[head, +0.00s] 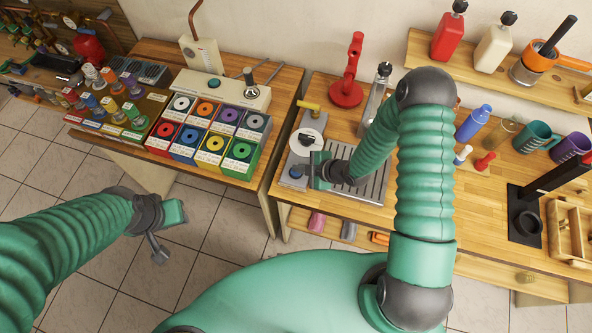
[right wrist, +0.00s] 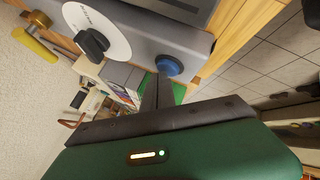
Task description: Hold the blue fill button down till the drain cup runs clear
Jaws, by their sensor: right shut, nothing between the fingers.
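The blue fill button (right wrist: 169,65) sits at the corner of a grey panel in the right wrist view; it also shows in the head view (head: 296,171). My right gripper (right wrist: 159,82) is shut and empty, its fingertips right at the button's near edge. I cannot tell if they press it. In the head view my right gripper (head: 314,170) is over the panel, just right of the button. My left gripper (head: 170,232) hangs over the tiled floor, away from the benches; its fingers are unclear. I cannot pick out the drain cup; my right arm covers part of the machine.
A white dial (head: 306,142) with a black knob and a brass-handled lever (head: 309,107) lie behind the button. A slatted metal grille (head: 370,188) is to its right. A red stand (head: 349,85) is behind.

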